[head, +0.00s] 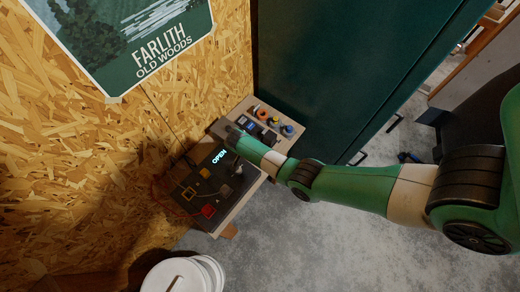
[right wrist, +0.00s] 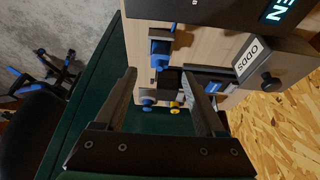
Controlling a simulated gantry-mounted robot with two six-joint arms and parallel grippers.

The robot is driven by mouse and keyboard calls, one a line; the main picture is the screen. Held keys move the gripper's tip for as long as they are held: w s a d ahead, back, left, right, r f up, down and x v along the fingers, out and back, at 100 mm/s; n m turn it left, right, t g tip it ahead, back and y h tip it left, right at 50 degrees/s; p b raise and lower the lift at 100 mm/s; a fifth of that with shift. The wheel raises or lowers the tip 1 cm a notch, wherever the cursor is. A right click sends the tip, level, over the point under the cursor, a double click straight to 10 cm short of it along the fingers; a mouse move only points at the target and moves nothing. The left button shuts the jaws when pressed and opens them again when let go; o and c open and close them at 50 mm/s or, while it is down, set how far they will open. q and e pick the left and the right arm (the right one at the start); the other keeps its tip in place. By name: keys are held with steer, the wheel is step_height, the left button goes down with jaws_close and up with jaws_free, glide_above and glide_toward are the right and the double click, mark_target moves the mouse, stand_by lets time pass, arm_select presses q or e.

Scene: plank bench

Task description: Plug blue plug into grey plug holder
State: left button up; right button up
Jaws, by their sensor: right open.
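My right gripper (head: 234,136) reaches in from the right over the bench; in the right wrist view (right wrist: 160,72) its two fingers are apart. A blue plug-like part (right wrist: 160,48) with a grey body stands on the wooden board just beyond the fingertips, and a black block shows between the fingers below it. A smaller blue-and-grey part (right wrist: 148,103) shows lower down. In the head view a blue part (head: 288,129) sits at the right end of the board. I cannot tell for certain which part is the grey plug holder. My left gripper is not in view.
A dark control panel (head: 186,196) with a display reading OPEN and a red button lies left of the gripper. Orange and yellow parts (head: 263,114) share the board. A white bucket (head: 180,277) stands at the lower left. A chipboard wall (head: 80,150) and green cabinet (head: 330,60) bound the bench.

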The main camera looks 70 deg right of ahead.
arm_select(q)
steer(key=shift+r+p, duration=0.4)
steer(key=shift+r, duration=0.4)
arm_select(e)
steer(key=shift+v, duration=2)
steer(key=shift+a+r, duration=0.1)
